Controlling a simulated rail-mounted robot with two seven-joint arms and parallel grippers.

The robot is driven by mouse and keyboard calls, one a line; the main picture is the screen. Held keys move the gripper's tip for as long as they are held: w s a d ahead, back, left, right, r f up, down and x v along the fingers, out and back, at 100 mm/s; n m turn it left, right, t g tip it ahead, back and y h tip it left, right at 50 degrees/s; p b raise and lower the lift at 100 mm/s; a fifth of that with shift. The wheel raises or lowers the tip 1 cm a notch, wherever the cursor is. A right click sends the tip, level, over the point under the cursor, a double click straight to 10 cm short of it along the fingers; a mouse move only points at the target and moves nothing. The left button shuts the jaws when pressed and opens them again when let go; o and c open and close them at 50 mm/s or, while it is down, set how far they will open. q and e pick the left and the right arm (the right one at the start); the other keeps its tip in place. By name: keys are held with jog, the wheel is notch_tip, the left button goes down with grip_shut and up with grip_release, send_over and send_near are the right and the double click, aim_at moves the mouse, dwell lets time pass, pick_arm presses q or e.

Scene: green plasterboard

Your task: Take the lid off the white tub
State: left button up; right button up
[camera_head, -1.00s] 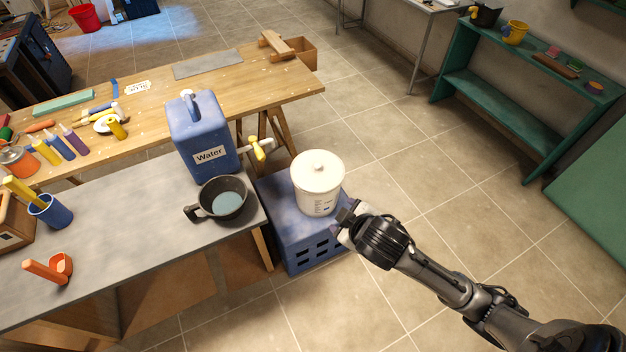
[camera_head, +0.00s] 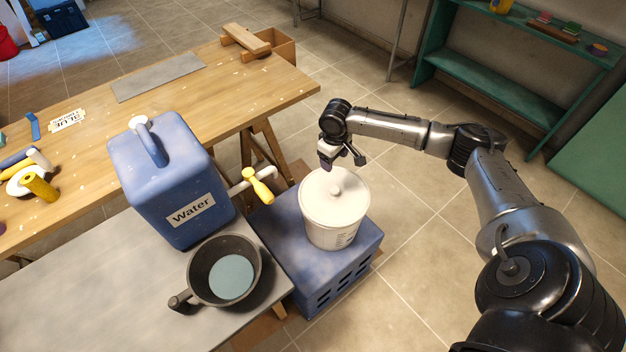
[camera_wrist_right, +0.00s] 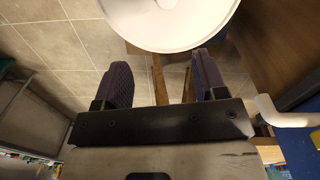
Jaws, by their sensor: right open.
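The white tub (camera_head: 334,232) stands upright on a blue crate, with its white lid (camera_head: 318,200) on top and a round knob in the lid's middle. My right gripper (camera_head: 341,164) is open and empty, just above and behind the lid's far edge. In the right wrist view, the two padded fingers (camera_wrist_right: 163,80) are spread apart and the lid's rim (camera_wrist_right: 170,35) shows beyond their tips, with a gap between. My left gripper is not in view.
The blue crate (camera_head: 340,283) stands beside the grey bench. A blue water container (camera_head: 165,170) with a yellow-handled tap (camera_head: 262,190) stands left of the tub. A black pan (camera_head: 197,265) sits on the bench. Floor right of the crate is clear.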

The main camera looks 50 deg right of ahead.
jog(key=m+b, duration=0.1)
jog(key=b, duration=0.1)
send_over(335, 189)
notch_tip(335, 189, down, 8)
jog(key=shift+w+f, duration=0.1)
jog(key=shift+w, duration=0.05)
jog(key=shift+f+b, duration=0.5)
jog(key=shift+f, duration=0.45)
notch_tip(335, 189, down, 4)
jog(key=shift+f+b, duration=0.1)
jog(key=shift+b, duration=0.75)
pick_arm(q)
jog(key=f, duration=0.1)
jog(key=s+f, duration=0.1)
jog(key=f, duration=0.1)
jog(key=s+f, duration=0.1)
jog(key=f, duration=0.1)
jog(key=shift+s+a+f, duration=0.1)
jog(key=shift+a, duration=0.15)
